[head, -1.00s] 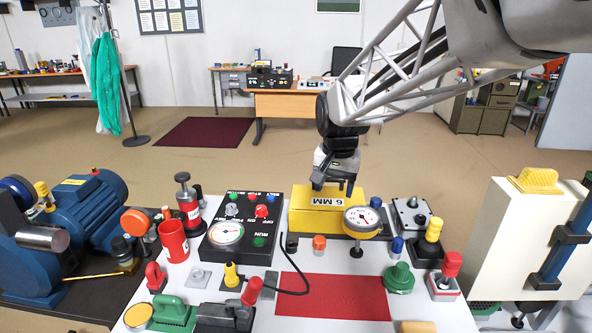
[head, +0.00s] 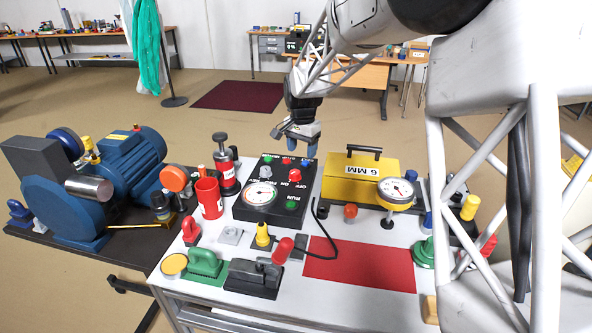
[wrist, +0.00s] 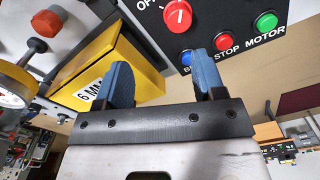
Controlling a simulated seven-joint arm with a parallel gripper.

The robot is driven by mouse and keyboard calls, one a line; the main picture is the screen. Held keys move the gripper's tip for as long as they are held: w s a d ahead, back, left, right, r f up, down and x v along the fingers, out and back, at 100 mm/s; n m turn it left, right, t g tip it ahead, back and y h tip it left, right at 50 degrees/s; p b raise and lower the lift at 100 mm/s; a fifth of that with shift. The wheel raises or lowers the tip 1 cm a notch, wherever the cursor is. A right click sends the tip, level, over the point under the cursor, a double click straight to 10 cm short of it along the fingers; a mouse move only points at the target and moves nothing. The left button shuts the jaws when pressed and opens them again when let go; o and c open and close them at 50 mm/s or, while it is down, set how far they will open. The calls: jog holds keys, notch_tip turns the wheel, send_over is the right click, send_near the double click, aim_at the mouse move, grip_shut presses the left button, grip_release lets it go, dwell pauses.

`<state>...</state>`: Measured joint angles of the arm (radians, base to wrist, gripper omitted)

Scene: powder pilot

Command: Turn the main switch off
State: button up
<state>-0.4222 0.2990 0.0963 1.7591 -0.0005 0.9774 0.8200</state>
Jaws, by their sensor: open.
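The black control box (head: 243,207) stands on the white table in the head view. Its red rotary knob (head: 294,180) sits near the ON and OFF lettering. In the wrist view the red knob (wrist: 178,14), with a white mark, is at the top edge, and part of the OFF label shows beside it. My gripper (head: 296,146) is open and empty above the back edge of the box, apart from the knob. In the wrist view its two blue fingers (wrist: 160,68) are spread, with the knob beyond them.
A yellow 6 MM block (head: 345,185) with a black handle stands right of the box, close to my gripper. A dial gauge (head: 396,190) is at its front. A red cylinder (head: 209,197) and a red-and-black plunger (head: 226,165) stand left. The red mat (head: 360,265) is clear.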

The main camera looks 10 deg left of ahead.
aim_at(295, 172)
jog(key=shift+w+a+f, duration=0.35)
jog(key=shift+a+f, duration=0.1)
jog(key=shift+a, duration=0.15)
jog(key=shift+w+a+f, duration=0.3)
jog(key=shift+a+f, duration=0.15)
jog(key=shift+a, duration=0.15)
jog(key=shift+f, duration=0.15)
jog(key=shift+f, duration=3.75)
jog(key=c, duration=0.9)
